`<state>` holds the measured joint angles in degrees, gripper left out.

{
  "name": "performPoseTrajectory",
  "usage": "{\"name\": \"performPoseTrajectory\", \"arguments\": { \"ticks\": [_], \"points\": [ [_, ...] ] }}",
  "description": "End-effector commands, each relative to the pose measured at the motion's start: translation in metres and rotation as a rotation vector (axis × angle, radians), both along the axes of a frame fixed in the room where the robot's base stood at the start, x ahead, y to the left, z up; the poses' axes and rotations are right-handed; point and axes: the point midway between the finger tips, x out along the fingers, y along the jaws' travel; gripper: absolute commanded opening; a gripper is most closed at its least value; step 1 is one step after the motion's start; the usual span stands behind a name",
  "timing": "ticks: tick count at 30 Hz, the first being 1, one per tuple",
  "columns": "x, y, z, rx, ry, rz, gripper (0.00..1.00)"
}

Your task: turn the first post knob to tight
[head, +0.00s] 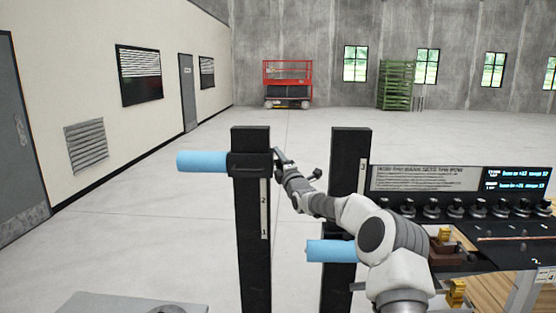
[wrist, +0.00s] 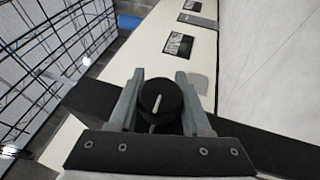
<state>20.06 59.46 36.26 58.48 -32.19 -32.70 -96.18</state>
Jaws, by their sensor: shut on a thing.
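A black post (head: 252,225) with a white number strip stands left of centre. A black clamp (head: 248,166) near its top holds a light blue tube (head: 203,161) that sticks out to the left. My gripper (head: 279,157) is at the right side of this clamp. In the wrist view the round black post knob (wrist: 160,101) sits between my gripper's two grey fingers (wrist: 160,92), which are shut on it. In the head view the knob is mostly hidden by my gripper.
A second black post (head: 349,147) stands to the right, partly behind my arm, with a lower blue tube (head: 328,251). A bench console (head: 465,190) with a row of knobs and a blue-lit display (head: 517,180) is at the right.

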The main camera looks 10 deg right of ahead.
Motion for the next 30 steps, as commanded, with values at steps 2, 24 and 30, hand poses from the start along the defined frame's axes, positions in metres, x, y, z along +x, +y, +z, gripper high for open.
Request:
{"name": "performPoseTrajectory", "arguments": {
  "ticks": [2,24,30],
  "points": [
    [0.0,0.0,0.001,0.001,0.009,0.0,0.0],
    [0.001,-0.002,-0.007,0.099,0.468,-0.002,0.0],
    [0.0,-0.001,-0.013,0.127,0.599,-0.001,0.0]
  ]
}}
